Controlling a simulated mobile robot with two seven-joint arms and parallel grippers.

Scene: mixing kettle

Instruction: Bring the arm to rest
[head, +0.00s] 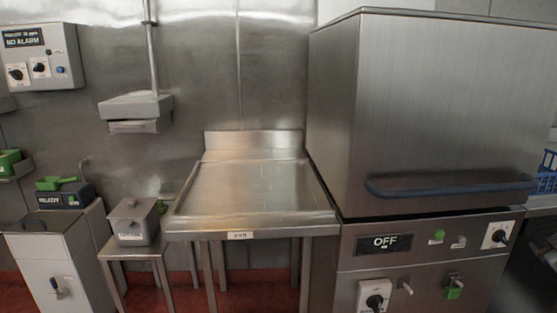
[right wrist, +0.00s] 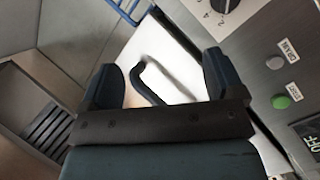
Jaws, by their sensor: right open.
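In the right wrist view my right gripper (right wrist: 160,78) is open, its two dark fingers spread apart with nothing shut between them. A dark blue curved handle end (right wrist: 143,84) shows in the gap between the fingers; I cannot tell how far it is from them. In the head view a dark blue bar handle (head: 450,187) runs along the lower front of the large steel hood (head: 440,110). The hood is down on the machine. Neither gripper shows in the head view.
The machine's front panel (head: 430,240) reads OFF and carries dials and a green button (right wrist: 281,102). A bare steel table (head: 250,190) stands left of it. A lidded grey container (head: 133,222) sits on a small stand. A blue rack (head: 548,170) is at the right edge.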

